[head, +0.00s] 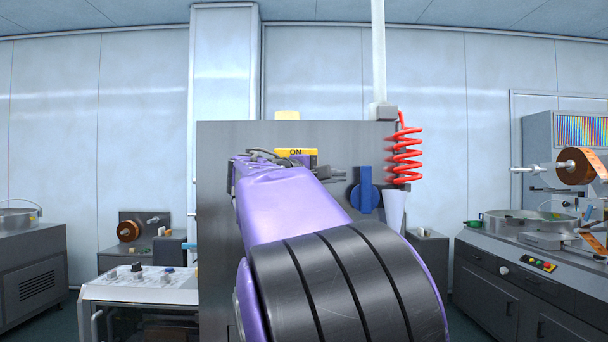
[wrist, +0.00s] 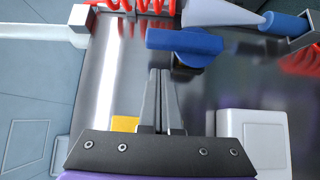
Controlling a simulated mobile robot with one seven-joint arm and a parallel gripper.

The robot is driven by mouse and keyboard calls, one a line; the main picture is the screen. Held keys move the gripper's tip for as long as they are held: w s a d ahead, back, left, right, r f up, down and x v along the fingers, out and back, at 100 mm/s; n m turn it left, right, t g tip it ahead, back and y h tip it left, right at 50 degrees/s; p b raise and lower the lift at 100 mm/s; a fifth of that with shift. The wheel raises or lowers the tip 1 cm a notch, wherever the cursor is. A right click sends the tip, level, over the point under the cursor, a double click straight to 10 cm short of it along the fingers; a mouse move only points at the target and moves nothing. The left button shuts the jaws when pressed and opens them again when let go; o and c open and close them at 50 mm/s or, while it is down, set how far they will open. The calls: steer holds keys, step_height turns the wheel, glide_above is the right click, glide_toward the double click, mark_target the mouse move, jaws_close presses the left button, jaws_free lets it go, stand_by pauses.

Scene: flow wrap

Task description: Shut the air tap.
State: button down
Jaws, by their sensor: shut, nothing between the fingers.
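The air tap (head: 366,192) has a blue bar handle on a round blue body, mounted on the grey panel. In the head view the handle stands upright. In the wrist view the tap handle (wrist: 186,41) lies across the picture near the top. My gripper (head: 338,174) is shut and empty, to the left of the tap in the head view. In the wrist view the closed fingertips of my gripper (wrist: 161,73) point at the handle, just below it in the picture. I cannot tell whether they touch it.
A red coiled hose (head: 403,155) hangs beside the tap, above a pale cone (head: 394,208). A yellow ON label (head: 295,153) is on the grey panel (head: 215,180). A white box (wrist: 262,137) sits right of the fingers in the wrist view.

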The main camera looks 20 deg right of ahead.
mark_target(366, 189)
steer(key=shift+s+d, duration=0.25)
steer(key=shift+d, duration=0.4)
steer(key=shift+s+d, duration=0.25)
steer(key=shift+d, duration=0.4)
steer(key=shift+a+r, duration=0.1)
steer(key=shift+r, duration=0.05)
steer(key=shift+p, duration=0.35)
